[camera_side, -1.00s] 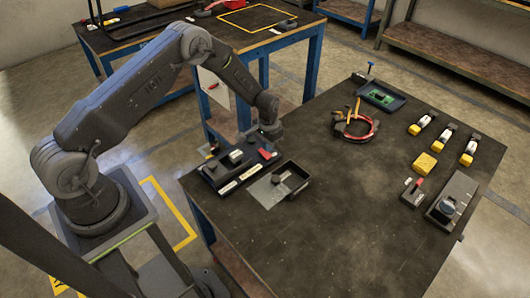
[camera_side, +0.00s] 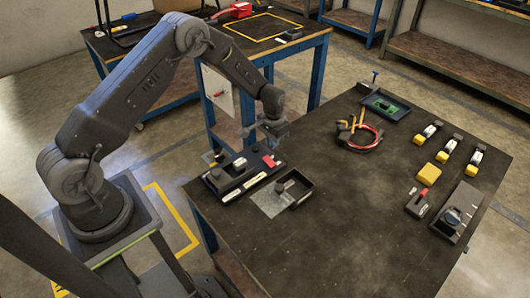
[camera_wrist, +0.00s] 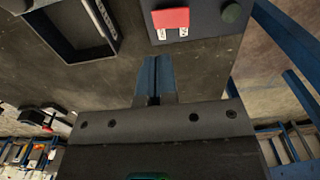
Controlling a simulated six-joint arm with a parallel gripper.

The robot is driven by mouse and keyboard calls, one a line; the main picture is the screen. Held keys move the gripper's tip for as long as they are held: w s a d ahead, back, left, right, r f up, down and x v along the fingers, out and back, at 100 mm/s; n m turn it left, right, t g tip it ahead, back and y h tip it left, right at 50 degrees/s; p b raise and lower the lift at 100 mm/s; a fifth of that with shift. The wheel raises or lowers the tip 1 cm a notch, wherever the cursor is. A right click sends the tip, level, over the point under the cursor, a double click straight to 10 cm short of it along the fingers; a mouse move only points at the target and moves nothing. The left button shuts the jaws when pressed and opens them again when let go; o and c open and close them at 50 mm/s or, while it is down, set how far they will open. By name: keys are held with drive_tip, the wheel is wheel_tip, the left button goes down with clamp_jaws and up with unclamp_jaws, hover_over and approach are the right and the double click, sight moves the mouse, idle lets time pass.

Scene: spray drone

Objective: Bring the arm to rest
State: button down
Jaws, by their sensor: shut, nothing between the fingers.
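My gripper (camera_side: 271,134) hangs from my arm above the back left part of the dark table (camera_side: 340,225), over the far end of a black tray with small parts (camera_side: 240,177). In the wrist view my gripper (camera_wrist: 153,97) shows two blue fingers pressed together with nothing between them. A red block with white tabs (camera_wrist: 171,20) on the tray lies just beyond the fingertips there. The fingers appear apart from the tray.
An open black box (camera_side: 301,193) stands beside the tray. A red ring with tools (camera_side: 358,136), a green board in a tray (camera_side: 386,104), a yellow block (camera_side: 433,172) and several small yellow-ended items lie further right. The table's front middle is clear.

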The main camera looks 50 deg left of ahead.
drive_tip(key=s+d+r+t, duration=0.1)
drive_tip(key=s+d+r, duration=0.15)
drive_tip(key=r, duration=0.65)
drive_tip(key=s+d+r+t, duration=0.1)
drive_tip(key=s+r, duration=0.2)
drive_tip(key=r, duration=0.5)
drive_tip(key=s+d+r, duration=0.1)
drive_tip(key=s+r, duration=0.2)
drive_tip(key=r, duration=0.6)
drive_tip(key=s+d+r+t, duration=0.1)
drive_tip(key=s+r, duration=0.3)
drive_tip(key=s, duration=0.7)
drive_tip(key=s+d+r+t, duration=0.2)
drive_tip(key=s+r, duration=0.1)
drive_tip(key=s, duration=0.8)
drive_tip(key=shift+d+r, duration=0.35)
drive_tip(key=shift+d, duration=0.05)
